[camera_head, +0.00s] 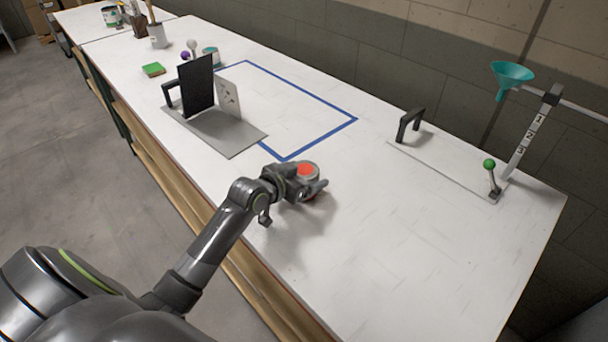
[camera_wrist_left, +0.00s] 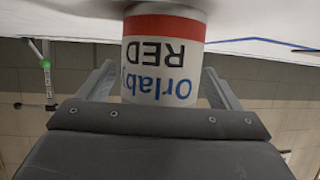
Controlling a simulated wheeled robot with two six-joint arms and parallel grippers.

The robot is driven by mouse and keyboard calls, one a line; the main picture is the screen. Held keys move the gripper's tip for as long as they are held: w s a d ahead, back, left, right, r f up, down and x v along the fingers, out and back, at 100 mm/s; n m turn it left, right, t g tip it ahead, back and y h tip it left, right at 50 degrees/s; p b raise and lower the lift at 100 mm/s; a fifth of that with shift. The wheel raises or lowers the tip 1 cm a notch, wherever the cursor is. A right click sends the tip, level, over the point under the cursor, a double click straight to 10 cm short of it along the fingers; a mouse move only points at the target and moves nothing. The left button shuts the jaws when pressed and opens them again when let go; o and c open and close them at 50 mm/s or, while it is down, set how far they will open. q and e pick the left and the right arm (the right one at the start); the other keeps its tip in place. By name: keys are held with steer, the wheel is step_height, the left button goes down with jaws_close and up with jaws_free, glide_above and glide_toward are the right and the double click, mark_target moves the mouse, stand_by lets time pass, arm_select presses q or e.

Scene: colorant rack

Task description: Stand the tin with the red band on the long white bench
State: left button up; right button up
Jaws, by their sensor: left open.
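The tin with the red band (camera_head: 306,170) is upright at the long white bench (camera_head: 400,230), its red top facing up in the head view. My left gripper (camera_head: 305,186) is at the tin, with its jaws open, one finger on each side. The left wrist view is upside down and shows the tin (camera_wrist_left: 163,55) between the two spread fingers, with its red band and the words "Orlab" and "RED". The tin's base seems to be on the bench surface, but the contact is not clear. My right gripper is not in view.
A blue taped rectangle (camera_head: 338,127) lies behind the tin. A grey plate with a black upright panel (camera_head: 197,85) stands left of it. The bench front right is clear.

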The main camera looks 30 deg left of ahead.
arm_select(q)
steer(key=shift+r, duration=0.1)
steer(key=shift+s+r, duration=0.1)
steer(key=shift+r, duration=0.05)
steer(key=v, duration=1.1)
steer(key=shift+s+r, duration=0.25)
steer(key=shift+s, duration=0.1)
steer(key=shift+a, duration=0.1)
